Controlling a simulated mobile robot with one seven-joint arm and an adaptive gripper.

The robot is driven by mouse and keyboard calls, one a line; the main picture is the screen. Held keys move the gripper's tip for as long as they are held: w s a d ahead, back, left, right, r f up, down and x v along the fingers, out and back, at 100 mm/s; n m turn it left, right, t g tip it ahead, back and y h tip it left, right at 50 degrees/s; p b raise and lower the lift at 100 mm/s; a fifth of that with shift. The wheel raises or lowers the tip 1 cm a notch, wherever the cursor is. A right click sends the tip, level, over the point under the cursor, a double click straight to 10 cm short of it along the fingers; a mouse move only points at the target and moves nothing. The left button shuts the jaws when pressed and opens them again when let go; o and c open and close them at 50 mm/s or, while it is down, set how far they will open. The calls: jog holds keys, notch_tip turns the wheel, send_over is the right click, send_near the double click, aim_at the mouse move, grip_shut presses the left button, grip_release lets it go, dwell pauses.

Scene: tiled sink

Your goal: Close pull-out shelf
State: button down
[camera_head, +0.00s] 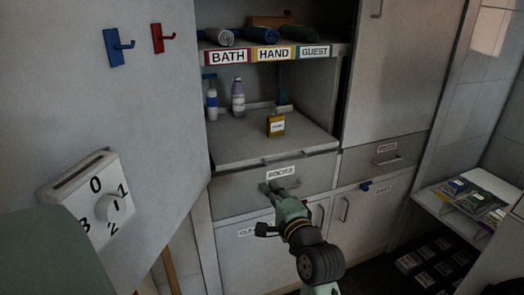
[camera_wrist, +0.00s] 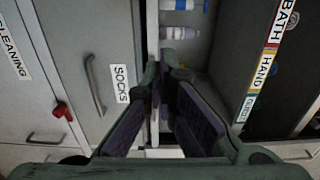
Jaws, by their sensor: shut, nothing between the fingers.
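The pull-out shelf (camera_head: 240,150) is a flat grey board in the open bay, just above the drawer labelled SOCKS (camera_head: 235,197). Its front edge lies close to the drawer's top; how far it sticks out is hard to tell. My gripper (camera_head: 271,187) is shut and empty, in front of the SOCKS drawer near its handle and label. In the wrist view, turned sideways, my fingertips (camera_wrist: 160,72) are at the strip between the drawer front (camera_wrist: 105,35) and the shelf (camera_wrist: 198,58). Contact cannot be told.
Bottles (camera_head: 238,97) and a yellow-labelled container (camera_head: 276,125) stand on the shelf. Above is a fixed towel shelf with BATH, HAND and GUEST labels (camera_head: 272,54). A large panel with a dial (camera_head: 110,208) is at left. A low side table (camera_head: 455,200) stands at right.

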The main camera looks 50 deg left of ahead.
jog(key=p, duration=0.3)
send_near(253, 163)
jog(key=w+a+r, duration=0.1)
jog(key=a+r, duration=0.1)
jog(key=a, duration=0.4)
jog(key=shift+w+a+p, duration=0.3)
jog(key=shift+a, duration=0.15)
jog(key=shift+f, duration=0.1)
jog(key=shift+w, duration=0.1)
